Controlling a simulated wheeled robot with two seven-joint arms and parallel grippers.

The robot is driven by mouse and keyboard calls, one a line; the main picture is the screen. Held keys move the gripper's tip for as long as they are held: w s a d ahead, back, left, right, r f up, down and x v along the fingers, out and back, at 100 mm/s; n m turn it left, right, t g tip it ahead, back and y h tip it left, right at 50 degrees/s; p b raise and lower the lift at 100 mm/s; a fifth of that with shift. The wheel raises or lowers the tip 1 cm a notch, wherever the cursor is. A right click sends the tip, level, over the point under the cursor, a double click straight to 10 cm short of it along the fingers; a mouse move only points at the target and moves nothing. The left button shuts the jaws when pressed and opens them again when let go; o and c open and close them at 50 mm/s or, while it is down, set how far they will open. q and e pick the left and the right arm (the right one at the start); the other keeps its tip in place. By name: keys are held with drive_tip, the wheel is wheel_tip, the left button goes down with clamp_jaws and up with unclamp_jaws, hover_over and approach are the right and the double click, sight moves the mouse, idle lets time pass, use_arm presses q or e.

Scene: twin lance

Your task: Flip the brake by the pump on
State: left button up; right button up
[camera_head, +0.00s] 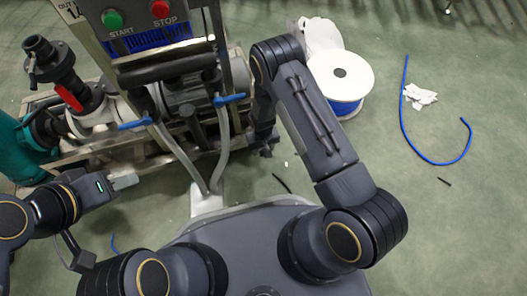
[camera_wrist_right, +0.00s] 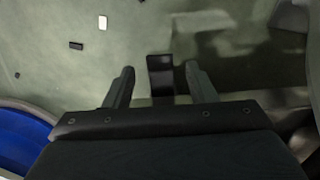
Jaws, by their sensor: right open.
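The pump unit (camera_head: 190,95) stands at the upper left in the head view, with grey hoses and blue-handled valves (camera_head: 232,99). Its control box (camera_head: 133,18) has a green START button and a red STOP button. I cannot tell which part is the brake. My right gripper (camera_head: 265,148) hangs just right of the pump frame, partly hidden by its arm. In the right wrist view its two fingers (camera_wrist_right: 161,85) are apart, with a dark block between or behind them. My left gripper (camera_head: 124,181) is low, in front of the pump frame; its jaws are unclear.
A white spool with blue windings (camera_head: 341,80) stands right of my right arm. A blue cable (camera_head: 420,152) and a crumpled white cloth (camera_head: 420,96) lie on the green floor at right. Small dark scraps lie about. The floor at right is mostly free.

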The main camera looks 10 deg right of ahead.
use_arm(q)
drive_tip(key=shift+f, duration=0.35)
use_arm(e)
drive_tip(key=shift+f, duration=0.6)
drive_tip(key=c, duration=1)
drive_tip(key=shift+s+f+t, duration=0.2)
drive_tip(key=shift+f+t, duration=0.2)
drive_tip(key=shift+t, duration=0.35)
drive_tip(key=shift+s+f+t, duration=0.2)
drive_tip(key=shift+f+t, duration=0.15)
drive_tip(key=shift+t, duration=0.4)
drive_tip(key=shift+f+t, duration=0.6)
drive_tip(key=shift+t, duration=0.7)
drive_tip(key=shift+w+d, duration=0.1)
